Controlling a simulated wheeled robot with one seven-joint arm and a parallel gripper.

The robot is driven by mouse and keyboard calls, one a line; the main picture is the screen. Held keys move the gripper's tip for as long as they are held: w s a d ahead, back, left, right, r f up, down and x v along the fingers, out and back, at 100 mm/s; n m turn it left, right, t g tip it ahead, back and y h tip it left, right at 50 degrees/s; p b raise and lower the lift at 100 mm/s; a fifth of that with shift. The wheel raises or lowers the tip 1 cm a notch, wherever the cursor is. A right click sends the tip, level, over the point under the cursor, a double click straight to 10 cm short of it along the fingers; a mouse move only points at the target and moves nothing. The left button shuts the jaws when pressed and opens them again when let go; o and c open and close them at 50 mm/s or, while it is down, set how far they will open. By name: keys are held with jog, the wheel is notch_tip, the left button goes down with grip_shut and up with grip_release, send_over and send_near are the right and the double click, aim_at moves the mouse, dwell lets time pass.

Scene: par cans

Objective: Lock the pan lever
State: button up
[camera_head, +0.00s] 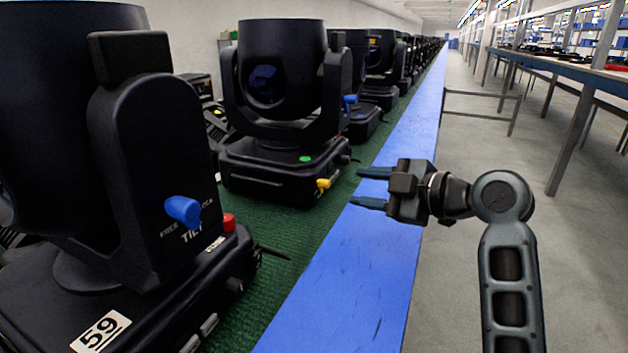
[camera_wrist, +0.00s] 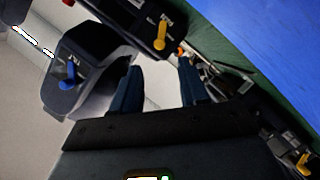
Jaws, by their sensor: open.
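My gripper (camera_head: 356,187) is open and empty, held above the blue strip with its fingers pointing left. A yellow lever (camera_head: 323,184) sticks out from the base of the second black moving-head light (camera_head: 262,172), just left of my fingertips and apart from them. The wrist view shows a yellow lever (camera_wrist: 161,35) beyond the gap between my fingers (camera_wrist: 160,68). A blue lever (camera_wrist: 70,75) sits on a light's arm there. The nearest light, marked 59, has a blue tilt lever (camera_head: 183,210) and a red knob (camera_head: 229,222) on its base. No pan label is clearly readable.
A row of similar lights stands on green carpet (camera_head: 288,235), running into the distance. The blue strip (camera_head: 370,270) borders it. Grey floor right of the strip is open, with a metal rail (camera_head: 480,94) and long benches (camera_head: 560,70) farther right.

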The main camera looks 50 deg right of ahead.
aim_at(329, 184)
jog(key=shift+p+x, duration=0.5)
jog(key=shift+x, duration=3.45)
jog(key=shift+c, duration=0.4)
grip_shut()
